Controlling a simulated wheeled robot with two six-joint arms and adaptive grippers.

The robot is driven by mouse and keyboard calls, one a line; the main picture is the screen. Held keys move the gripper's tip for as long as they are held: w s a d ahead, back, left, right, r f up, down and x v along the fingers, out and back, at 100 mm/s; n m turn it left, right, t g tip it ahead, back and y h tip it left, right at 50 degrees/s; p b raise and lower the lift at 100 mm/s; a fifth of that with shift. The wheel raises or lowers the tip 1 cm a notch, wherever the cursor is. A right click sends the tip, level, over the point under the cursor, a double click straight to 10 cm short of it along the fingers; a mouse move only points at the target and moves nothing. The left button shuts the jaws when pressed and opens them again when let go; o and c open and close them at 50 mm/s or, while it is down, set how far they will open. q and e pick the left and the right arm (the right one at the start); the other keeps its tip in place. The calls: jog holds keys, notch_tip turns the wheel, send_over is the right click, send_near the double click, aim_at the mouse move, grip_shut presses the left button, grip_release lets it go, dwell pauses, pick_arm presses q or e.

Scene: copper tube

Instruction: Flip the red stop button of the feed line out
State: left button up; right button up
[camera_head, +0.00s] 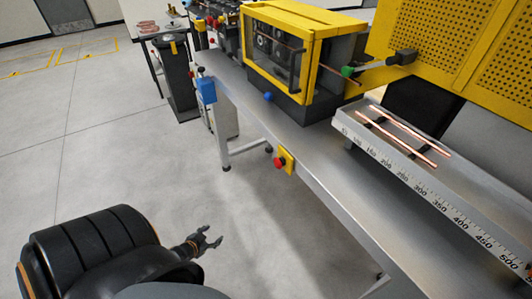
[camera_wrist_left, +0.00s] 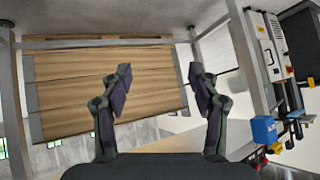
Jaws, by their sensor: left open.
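A red stop button (camera_head: 279,163) sits on a small yellow box (camera_head: 288,158) on the front side of the metal bench. Whether it is pressed in or out is too small to tell. My left gripper (camera_head: 212,238) is open and empty over the floor, in front of the bench and apart from the button, nearer to me. In the left wrist view its two fingers (camera_wrist_left: 160,76) are spread with nothing between them. I cannot make out the yellow box in that view. My right gripper is not in view.
The metal bench (camera_head: 330,180) carries a yellow-framed machine (camera_head: 300,50) and a measuring trough (camera_head: 400,165) with copper tubes (camera_head: 400,135). Floor (camera_head: 120,150) left of the bench is clear.

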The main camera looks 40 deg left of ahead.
pick_arm(q)
jog(key=w+r+m+t+h+p, duration=0.1)
jog(key=w+r+t, duration=0.15)
jog(key=r, duration=0.35)
jog(key=w+r+t+h, duration=0.1)
jog(key=w+r, duration=0.3)
jog(key=r, duration=0.2)
jog(key=m+t+h+p, duration=0.1)
jog(key=m+t+h, duration=0.25)
jog(key=h, duration=0.35)
send_near(276, 165)
jog(key=b+x, duration=0.3)
jog(key=x, duration=0.1)
jog(key=b+x, duration=0.2)
jog(key=x, duration=0.2)
jog(key=shift+w+f+b, duration=0.25)
jog(key=shift+b, duration=0.15)
jog(key=shift+w+d+r+n, duration=0.1)
jog(key=shift+w+r+n, duration=0.15)
jog(key=shift+w, duration=0.05)
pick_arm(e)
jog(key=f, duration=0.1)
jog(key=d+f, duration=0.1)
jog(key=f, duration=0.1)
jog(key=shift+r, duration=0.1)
pick_arm(q)
grip_shut()
